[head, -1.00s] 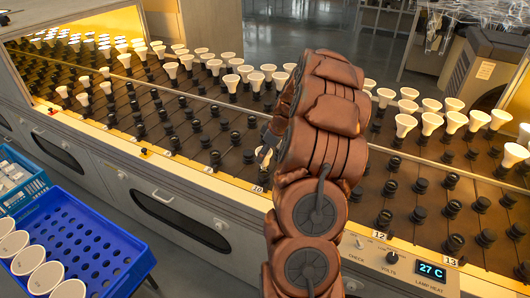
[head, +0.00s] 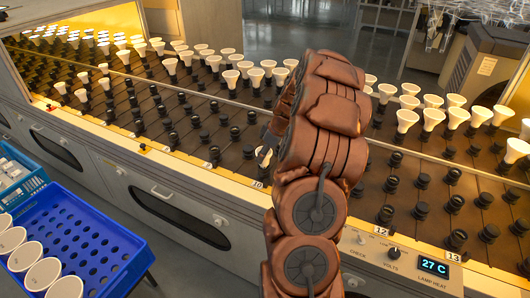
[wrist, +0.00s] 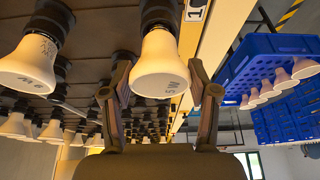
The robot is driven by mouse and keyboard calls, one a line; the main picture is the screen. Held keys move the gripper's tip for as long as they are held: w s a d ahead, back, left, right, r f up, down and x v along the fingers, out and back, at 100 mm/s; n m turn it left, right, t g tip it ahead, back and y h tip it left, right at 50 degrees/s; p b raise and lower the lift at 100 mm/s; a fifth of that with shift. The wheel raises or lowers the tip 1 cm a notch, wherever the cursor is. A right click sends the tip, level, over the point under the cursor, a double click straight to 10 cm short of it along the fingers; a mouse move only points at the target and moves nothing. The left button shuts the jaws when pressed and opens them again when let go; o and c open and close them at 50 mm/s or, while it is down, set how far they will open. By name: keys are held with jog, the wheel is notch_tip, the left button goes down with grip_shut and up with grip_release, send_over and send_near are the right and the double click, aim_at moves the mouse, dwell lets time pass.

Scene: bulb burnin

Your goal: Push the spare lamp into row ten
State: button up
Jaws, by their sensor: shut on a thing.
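The spare lamp is a white reflector lamp (wrist: 160,68) with a dark marking on its face. It fills the middle of the wrist view. My gripper (wrist: 160,88) has one finger on each side of it and is shut on it. The lamp's neck meets a dark socket-like base (wrist: 160,14); I cannot tell how far in it sits. In the head view a sliver of white lamp (head: 263,156) shows beside my arm, near the row label 10 (head: 258,184). My arm hides most of the gripper and that row.
The sloping rack (head: 190,150) holds rows of dark sockets, with white lamps standing along the back. Another lamp (wrist: 30,65) hangs close beside in the wrist view. A blue crate (head: 125,250) with several lamps stands front left. The control panel (head: 400,262) reads 27 C.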

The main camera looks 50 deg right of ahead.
jog(key=shift+f, duration=0.35)
jog(key=o, duration=1.2)
jog(key=shift+o, duration=0.2)
jog(key=v, duration=1.2)
